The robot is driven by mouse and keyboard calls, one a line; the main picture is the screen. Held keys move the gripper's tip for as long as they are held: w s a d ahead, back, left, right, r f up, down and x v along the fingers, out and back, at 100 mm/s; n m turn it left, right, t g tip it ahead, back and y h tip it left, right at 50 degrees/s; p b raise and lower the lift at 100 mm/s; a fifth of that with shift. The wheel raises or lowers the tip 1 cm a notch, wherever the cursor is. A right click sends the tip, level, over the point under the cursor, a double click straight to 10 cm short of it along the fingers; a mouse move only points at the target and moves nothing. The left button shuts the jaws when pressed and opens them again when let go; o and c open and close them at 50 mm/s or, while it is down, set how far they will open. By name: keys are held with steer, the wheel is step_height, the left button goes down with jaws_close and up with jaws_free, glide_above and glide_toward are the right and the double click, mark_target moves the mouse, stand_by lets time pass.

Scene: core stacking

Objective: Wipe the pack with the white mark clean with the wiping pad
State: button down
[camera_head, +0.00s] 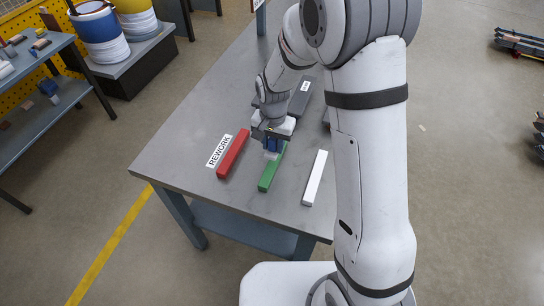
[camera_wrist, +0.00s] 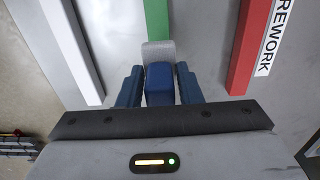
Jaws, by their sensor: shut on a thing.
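My gripper (camera_head: 272,142) is shut on the wiping pad (camera_head: 271,154), a blue block with a pale grey face. In the wrist view the pad (camera_wrist: 159,70) sits between the two blue fingers. It is over the far part of the green pack (camera_head: 268,177) and overlaps its end in the wrist view (camera_wrist: 157,20). I cannot tell whether it touches. A red pack (camera_head: 233,154) lies to the left and a white pack (camera_head: 315,178) to the right. No white mark shows on the visible parts of the green or red pack.
A REWORK label (camera_head: 219,150) lies beside the red pack on the grey table (camera_head: 190,130). Dark blocks (camera_head: 299,98) and a small label (camera_head: 305,86) are farther back, partly behind my arm. The table's front left is clear. A shelf unit (camera_head: 45,110) stands at left.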

steer(key=shift+r+p, duration=1.45)
steer(key=shift+r, duration=1.1)
steer(key=d+f+n, duration=0.1)
steer(key=d+f, duration=0.1)
steer(key=d, duration=0.2)
steer(key=w+d+f+n, duration=0.1)
steer(key=d+f, duration=0.2)
steer(key=d, duration=0.2)
steer(key=w+d+f+n, duration=0.1)
steer(key=d+f, duration=0.2)
steer(key=d, duration=0.2)
steer(key=shift+w+d+n, duration=0.15)
steer(key=shift+n, duration=0.25)
steer(key=shift+d+f, duration=0.15)
steer(key=shift+d, duration=0.15)
